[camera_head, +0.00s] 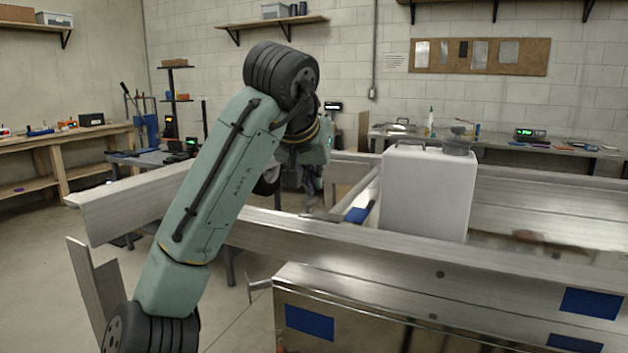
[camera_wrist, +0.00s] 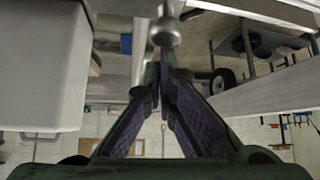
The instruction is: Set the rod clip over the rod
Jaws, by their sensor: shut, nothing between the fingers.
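My gripper (camera_head: 311,196) points down just above the top edge of the near aluminium beam (camera_head: 400,246). In the wrist view its two fingers (camera_wrist: 163,72) come together at the tips with nothing held between them. Just beyond the tips is a short metal piece with a rounded end (camera_wrist: 166,34); I cannot tell whether it is the rod or part of the clip. A small grey piece (camera_head: 322,216) lies on the beam beside the fingertips, too small to identify. The rod clip cannot be made out clearly in either view.
A white tank (camera_head: 425,195) with a dark cap stands right of my gripper; it also fills the left of the wrist view (camera_wrist: 40,65). A pale crossbar (camera_head: 366,192) and a blue patch (camera_head: 356,215) lie between them. Workbenches line the walls. Open floor lies left.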

